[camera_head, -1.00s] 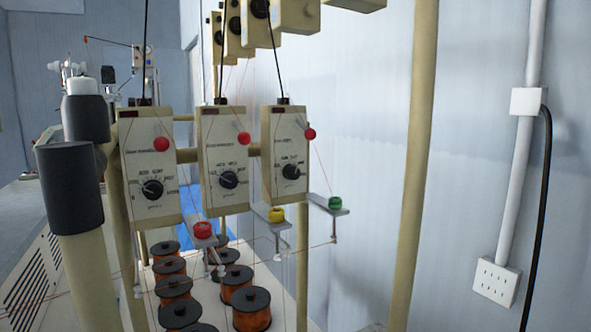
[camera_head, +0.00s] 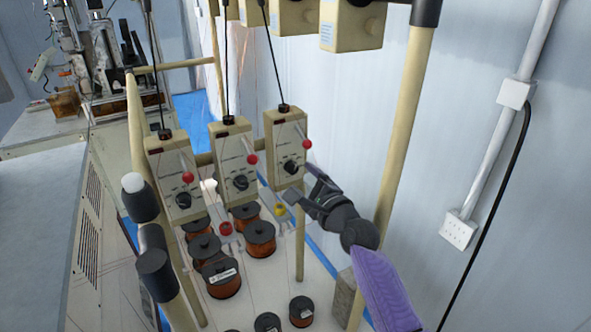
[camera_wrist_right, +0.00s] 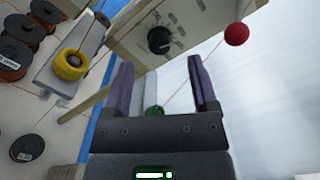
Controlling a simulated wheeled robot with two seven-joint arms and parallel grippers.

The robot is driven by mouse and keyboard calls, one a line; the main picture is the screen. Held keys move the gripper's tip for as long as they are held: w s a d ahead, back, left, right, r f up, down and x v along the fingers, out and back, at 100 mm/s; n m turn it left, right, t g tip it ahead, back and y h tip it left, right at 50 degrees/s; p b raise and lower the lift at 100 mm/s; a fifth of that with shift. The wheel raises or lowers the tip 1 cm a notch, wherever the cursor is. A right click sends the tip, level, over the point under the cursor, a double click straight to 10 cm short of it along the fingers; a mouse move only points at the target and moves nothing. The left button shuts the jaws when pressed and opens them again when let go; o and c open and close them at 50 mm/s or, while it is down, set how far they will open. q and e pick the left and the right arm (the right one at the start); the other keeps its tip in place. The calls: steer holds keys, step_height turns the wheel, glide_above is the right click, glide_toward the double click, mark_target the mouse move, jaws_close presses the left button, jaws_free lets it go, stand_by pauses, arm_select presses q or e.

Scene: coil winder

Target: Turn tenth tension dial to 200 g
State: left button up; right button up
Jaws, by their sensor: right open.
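Three beige tension boxes hang in a row in the head view, each with a black dial and red ball. No number marks which is tenth. The rightmost box (camera_head: 286,140) has its dial (camera_head: 291,168) just left of and above my right gripper (camera_head: 302,182). In the right wrist view, that dial (camera_wrist_right: 159,40) lies ahead of the gripper (camera_wrist_right: 161,60), roughly between and beyond the fingertips. The gripper is open and apart from the dial. The scale text is too small to read. My left gripper is out of view.
A red ball (camera_wrist_right: 236,34) sits right of the dial. Copper spools (camera_head: 260,238) stand below. A beige post (camera_head: 402,130) rises at the right.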

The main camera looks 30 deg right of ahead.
mark_target(293, 170)
steer(key=w, duration=0.4)
steer(key=shift+w+a+b, duration=0.1)
steer(key=shift+w+b, duration=0.05)
steer(key=shift+b, duration=0.2)
jaws_close()
